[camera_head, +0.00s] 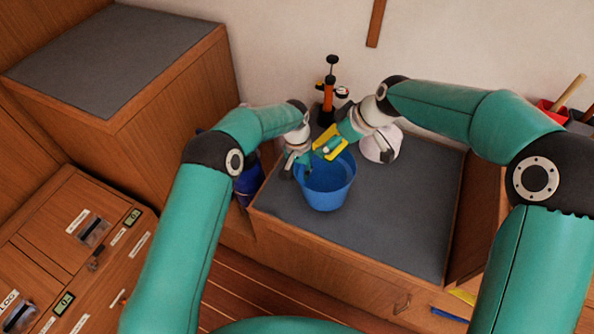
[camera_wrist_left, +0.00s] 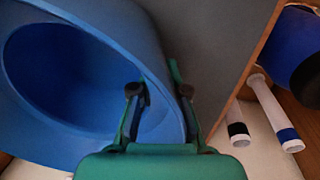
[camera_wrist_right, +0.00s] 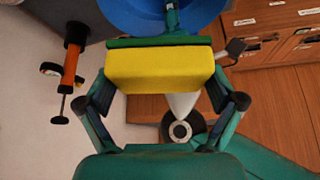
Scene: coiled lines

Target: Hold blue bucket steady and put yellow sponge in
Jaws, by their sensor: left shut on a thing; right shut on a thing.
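The blue bucket (camera_head: 327,186) stands upright on the grey bench top. My left gripper (camera_head: 300,164) is shut on the bucket's rim at its left side; in the left wrist view the fingers (camera_wrist_left: 160,95) straddle the wall of the bucket (camera_wrist_left: 95,60). My right gripper (camera_head: 337,144) is shut on the yellow sponge (camera_head: 330,138), which has a green layer. It holds the sponge by the bucket's far rim, at or above the opening. In the right wrist view the sponge (camera_wrist_right: 160,70) lies between the fingers (camera_wrist_right: 160,85), with part of the bucket (camera_wrist_right: 145,12) beyond.
An orange and black pump-like tool (camera_head: 328,95) stands behind the bucket. A white rounded object (camera_head: 380,144) is right of my right gripper. A dark blue container (camera_head: 248,185) is left of the bench. The grey bench top (camera_head: 405,215) is clear at the right.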

